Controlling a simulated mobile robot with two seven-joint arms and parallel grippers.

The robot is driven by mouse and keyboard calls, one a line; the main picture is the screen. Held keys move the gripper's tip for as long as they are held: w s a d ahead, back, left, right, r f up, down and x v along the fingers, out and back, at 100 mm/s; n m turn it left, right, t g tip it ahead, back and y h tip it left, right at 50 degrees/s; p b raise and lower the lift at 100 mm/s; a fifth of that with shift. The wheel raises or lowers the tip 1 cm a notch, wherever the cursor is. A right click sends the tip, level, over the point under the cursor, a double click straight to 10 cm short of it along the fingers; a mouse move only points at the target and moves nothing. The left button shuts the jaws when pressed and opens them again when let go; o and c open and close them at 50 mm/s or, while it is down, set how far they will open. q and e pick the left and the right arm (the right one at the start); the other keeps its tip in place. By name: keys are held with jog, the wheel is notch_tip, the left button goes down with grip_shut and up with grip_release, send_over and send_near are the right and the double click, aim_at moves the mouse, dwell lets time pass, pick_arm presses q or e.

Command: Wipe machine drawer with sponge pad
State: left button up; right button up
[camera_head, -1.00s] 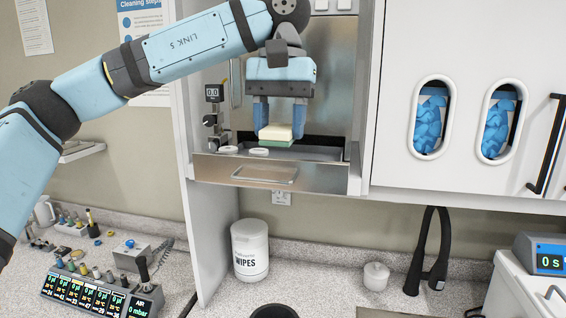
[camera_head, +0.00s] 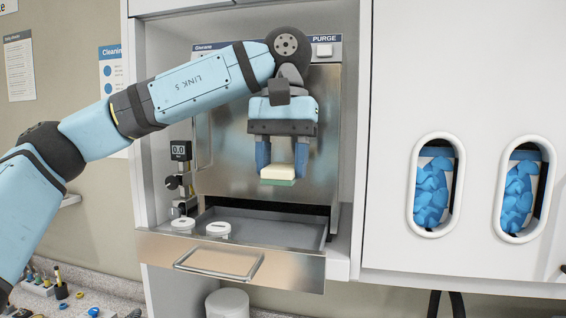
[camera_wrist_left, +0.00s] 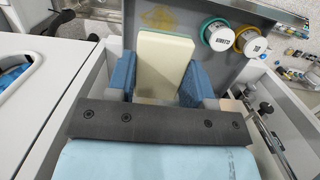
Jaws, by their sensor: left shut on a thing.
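My left gripper (camera_head: 282,170) is shut on the sponge pad (camera_head: 278,174), a cream block with a green underside. It holds the pad above the open machine drawer, with a visible gap below it. The drawer (camera_head: 230,262) has a metal front with a handle and a shallow grey tray inside. In the left wrist view the pad (camera_wrist_left: 162,66) sits between the blue fingers, and a yellowish smear (camera_wrist_left: 160,18) shows on the drawer floor beyond it. My right gripper is not in view.
A small gauge stand (camera_head: 181,178) is left of the drawer. The bay's side walls stand close on both sides. A white cabinet (camera_head: 480,90) with oval glove windows is at the right.

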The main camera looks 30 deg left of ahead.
pick_arm(q)
jog(key=shift+w+f, duration=0.25)
jog(key=shift+f, duration=0.2)
jog(key=shift+f+b, duration=0.8)
jog(key=shift+f, duration=0.05)
notch_tip(320, 180, down, 3)
jog(key=shift+r+b, duration=0.2)
jog(key=shift+b, duration=0.7)
